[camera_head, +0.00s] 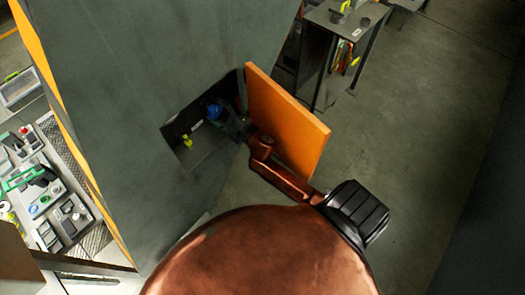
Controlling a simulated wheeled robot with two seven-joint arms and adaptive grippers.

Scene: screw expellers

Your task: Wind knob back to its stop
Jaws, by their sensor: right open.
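A blue knob-like part (214,110) sits inside the dark recess of a tall grey-green machine. It is small in the picture, and its turning position cannot be made out. My right gripper (226,119) reaches into the recess from the right, with its fingertips close to the blue part. It is open. Whether its fingers are around the knob or only beside it, and whether they touch it, cannot be told. My left gripper is out of the picture.
The orange door (287,115) of the recess stands open, close beside my right wrist. A small yellow-green part (187,141) is lower left in the recess. A grey table (338,22) stands behind at the top. A bench with tools (45,195) is at the left. The floor at right is clear.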

